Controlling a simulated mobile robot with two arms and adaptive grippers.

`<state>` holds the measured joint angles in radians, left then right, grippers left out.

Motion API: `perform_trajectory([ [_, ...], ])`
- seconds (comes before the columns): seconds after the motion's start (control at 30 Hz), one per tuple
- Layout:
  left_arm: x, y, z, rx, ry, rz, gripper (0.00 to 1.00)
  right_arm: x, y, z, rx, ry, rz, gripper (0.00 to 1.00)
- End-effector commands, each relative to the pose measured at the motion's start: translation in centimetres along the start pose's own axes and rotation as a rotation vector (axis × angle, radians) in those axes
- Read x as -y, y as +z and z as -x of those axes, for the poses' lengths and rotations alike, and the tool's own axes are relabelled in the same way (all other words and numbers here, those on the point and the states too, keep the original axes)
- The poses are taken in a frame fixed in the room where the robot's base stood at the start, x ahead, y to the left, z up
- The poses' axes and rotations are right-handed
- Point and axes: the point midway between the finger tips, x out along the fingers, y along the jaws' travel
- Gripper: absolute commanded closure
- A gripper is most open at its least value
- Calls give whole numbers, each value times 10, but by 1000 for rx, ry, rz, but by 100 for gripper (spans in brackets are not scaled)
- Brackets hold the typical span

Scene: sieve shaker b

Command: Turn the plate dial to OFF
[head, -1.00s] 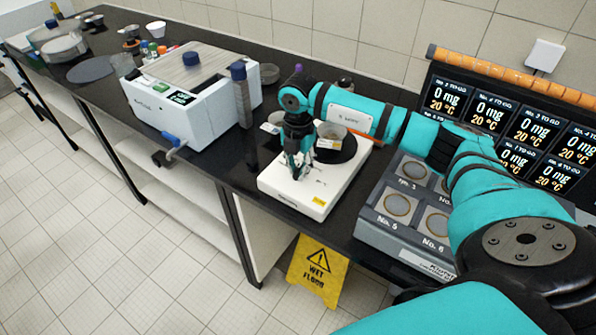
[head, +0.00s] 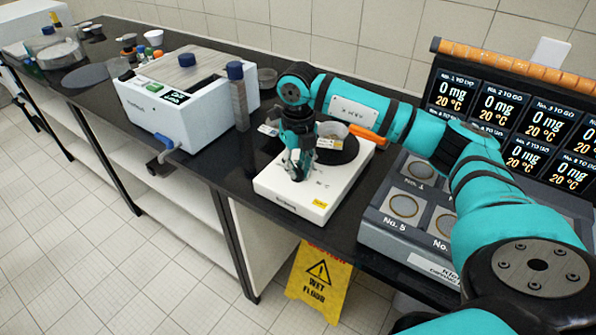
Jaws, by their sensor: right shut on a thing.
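The white hot plate unit (head: 270,189) stands on the black bench, with a round black plate (head: 340,150) on top at its back. My right gripper (head: 297,176) points down at the front part of the unit's top, where the plate dial sits. Its fingers are shut around the dial, and they hide most of it. I cannot read the dial's setting. A clear glass dish (head: 331,132) stands on the black plate, partly behind my right arm. My left gripper is not in view.
A white box-shaped machine (head: 180,110) with a display stands to the left. A grey multi-well station (head: 400,235) and a dark screen panel (head: 500,110) stand to the right. A yellow wet-floor sign (head: 320,280) stands below the bench. An orange item (head: 368,134) lies behind my arm.

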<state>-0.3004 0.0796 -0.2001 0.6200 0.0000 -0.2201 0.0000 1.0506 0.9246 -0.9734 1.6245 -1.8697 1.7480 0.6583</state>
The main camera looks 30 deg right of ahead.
Motion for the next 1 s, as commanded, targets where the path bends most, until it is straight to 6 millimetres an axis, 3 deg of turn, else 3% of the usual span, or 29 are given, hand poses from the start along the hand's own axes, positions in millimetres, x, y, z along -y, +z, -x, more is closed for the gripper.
perform_trajectory([
  [0.4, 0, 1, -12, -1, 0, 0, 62, 1, 1, 1, 6, -1, 193, 100],
  [0.97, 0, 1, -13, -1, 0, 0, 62, 1, 1, 2, 6, -1, 224, 100],
  [1.0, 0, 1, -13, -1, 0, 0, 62, 1, 1, 2, 6, -1, 224, 82],
])
